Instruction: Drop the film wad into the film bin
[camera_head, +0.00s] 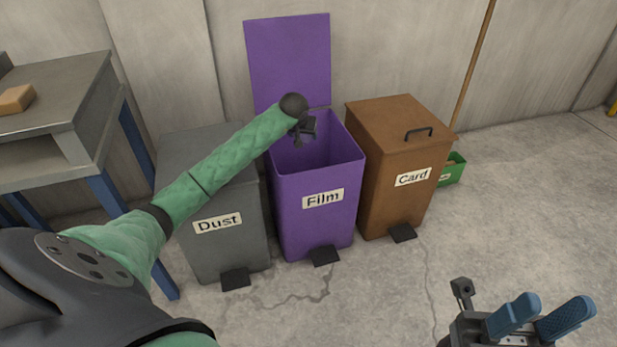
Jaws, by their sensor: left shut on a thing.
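The film bin (317,216) is purple and labelled "Film". Its lid (289,62) stands upright at the back, so the bin is open. My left gripper (303,134) is over the bin's mouth, pointing down, near the back of the opening. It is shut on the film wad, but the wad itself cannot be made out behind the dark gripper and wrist. My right gripper (541,315) is at the bottom right, away from the bins. Its two blue fingers are apart with nothing between them.
A grey bin labelled "Dust" (217,245) stands left of the film bin, and a brown bin labelled "Card" (392,205) stands right; both lids are closed. A grey bench (60,80) with a tan block (16,99) is at left. The floor in front is clear.

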